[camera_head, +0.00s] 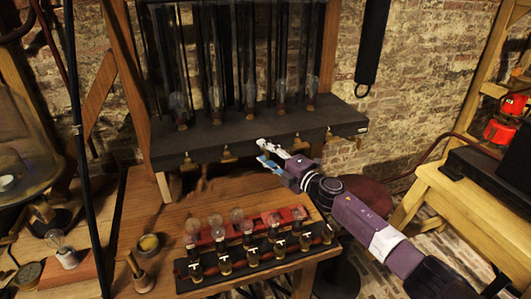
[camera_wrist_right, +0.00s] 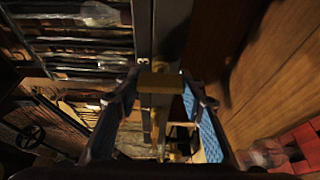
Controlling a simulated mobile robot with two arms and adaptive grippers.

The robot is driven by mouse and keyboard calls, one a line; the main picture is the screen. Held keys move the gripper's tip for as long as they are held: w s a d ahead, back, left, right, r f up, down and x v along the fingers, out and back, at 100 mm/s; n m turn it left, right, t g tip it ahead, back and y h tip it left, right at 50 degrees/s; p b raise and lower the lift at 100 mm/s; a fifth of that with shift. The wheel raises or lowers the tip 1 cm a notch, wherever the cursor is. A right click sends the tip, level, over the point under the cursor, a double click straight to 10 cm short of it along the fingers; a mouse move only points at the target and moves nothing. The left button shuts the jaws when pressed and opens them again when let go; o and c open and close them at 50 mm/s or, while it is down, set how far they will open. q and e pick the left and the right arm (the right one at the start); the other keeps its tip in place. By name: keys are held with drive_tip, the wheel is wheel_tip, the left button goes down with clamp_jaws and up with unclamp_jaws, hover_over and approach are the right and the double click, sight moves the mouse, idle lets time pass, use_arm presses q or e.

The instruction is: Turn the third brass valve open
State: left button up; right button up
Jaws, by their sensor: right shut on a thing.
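Small brass valves hang in a row along the front edge of the dark shelf (camera_head: 215,130). The first (camera_head: 187,158) and second (camera_head: 226,152) are left of my right gripper (camera_head: 263,152). The fourth (camera_head: 297,139) and fifth (camera_head: 328,132) are to its right. The third valve is mostly hidden behind my fingers in the head view. In the right wrist view, its brass body (camera_wrist_right: 160,82) sits between the two blue-padded fingers, and my gripper is shut on it. My left gripper is not in view.
On the wooden table (camera_head: 185,215) below are a red rack (camera_head: 262,221) with bulbs, a black rack (camera_head: 285,262) and a small bowl (camera_head: 149,243). A round dark red stool (camera_head: 363,192) stands to the right.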

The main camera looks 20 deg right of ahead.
drive_tip(key=shift+f, duration=0.1)
drive_tip(key=o, duration=1.2)
drive_tip(key=v, duration=1.2)
